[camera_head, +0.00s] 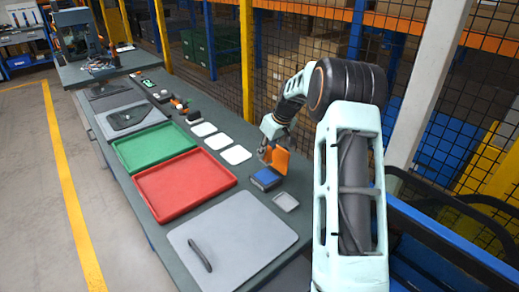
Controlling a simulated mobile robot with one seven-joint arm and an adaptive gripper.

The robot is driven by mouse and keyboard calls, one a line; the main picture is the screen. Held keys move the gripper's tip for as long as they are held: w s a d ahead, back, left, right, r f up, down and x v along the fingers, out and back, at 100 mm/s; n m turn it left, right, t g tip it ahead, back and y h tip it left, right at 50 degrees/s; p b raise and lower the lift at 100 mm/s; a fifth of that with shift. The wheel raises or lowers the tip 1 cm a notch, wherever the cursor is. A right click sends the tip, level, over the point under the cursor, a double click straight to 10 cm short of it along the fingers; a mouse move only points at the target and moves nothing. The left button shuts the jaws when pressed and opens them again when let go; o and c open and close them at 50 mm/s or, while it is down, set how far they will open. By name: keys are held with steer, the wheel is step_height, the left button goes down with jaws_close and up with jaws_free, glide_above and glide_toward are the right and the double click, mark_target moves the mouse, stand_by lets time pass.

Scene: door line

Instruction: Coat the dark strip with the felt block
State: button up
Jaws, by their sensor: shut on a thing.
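My gripper (266,156) is above the right side of the bench, shut on an orange block (281,160). The felt face of this block cannot be made out. A blue box with a dark grey top (266,179) stands just below and in front of it; I cannot tell whether the block touches it.
A small grey tray (285,203) sits beside the blue box. A red tray (185,184), a green tray (153,147) and several white pads (235,155) lie farther along. A wire mesh fence and a pale post (428,80) stand behind the bench.

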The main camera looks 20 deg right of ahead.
mark_target(266, 163)
steer(key=shift+f+b, duration=1.25)
steer(key=shift+f, duration=1.8)
steer(key=shift+f+b, duration=0.6)
steer(key=shift+b, duration=0.05)
stand_by(0.4)
steer(key=shift+r+p, duration=1.55)
steer(key=shift+r, duration=2)
